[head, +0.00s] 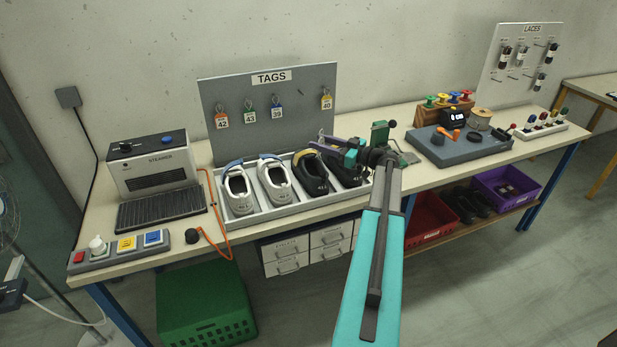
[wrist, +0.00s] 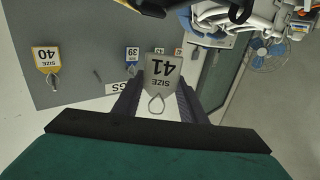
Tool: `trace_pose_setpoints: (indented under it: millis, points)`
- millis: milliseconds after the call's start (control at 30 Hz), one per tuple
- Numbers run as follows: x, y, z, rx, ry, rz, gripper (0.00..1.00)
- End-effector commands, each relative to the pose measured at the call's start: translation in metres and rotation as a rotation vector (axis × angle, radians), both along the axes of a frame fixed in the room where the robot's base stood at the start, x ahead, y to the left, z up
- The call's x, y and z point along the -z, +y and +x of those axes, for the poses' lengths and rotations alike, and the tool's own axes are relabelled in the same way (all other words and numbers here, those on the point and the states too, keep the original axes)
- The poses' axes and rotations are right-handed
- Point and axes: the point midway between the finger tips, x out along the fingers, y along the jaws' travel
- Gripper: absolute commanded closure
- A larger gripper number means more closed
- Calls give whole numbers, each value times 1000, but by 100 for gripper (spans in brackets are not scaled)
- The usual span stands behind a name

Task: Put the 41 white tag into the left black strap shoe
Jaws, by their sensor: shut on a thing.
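My gripper (head: 333,143) is above the right part of the shoe tray, in front of the tag board. In the wrist view my gripper (wrist: 157,92) is shut on the grey-white 41 tag (wrist: 162,69), which appears upside down between the fingers with its metal loop toward the palm. The right black shoe (head: 345,172) is partly hidden by my gripper and arm.
Two white shoes (head: 275,182) stand left in the grey tray (head: 290,216). The tag board (head: 223,92) behind holds tags 42, 43, 39 and 40. A steamer (head: 155,165) stands at the left; a grey block with tools (head: 460,150) is to the right.

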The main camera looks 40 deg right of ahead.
Motion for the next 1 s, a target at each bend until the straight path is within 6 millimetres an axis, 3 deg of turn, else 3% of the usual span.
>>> trace_pose_setpoints:
  millis: [200,667,700,800,1000]
  points:
    - [17,0,0,-1,0,0,83]
    - [20,1,1,-2,0,-1,83]
    - [20,1,1,-2,0,-1,57]
    - [20,1,1,-2,0,-1,40]
    - [20,1,1,-2,0,-1,40]
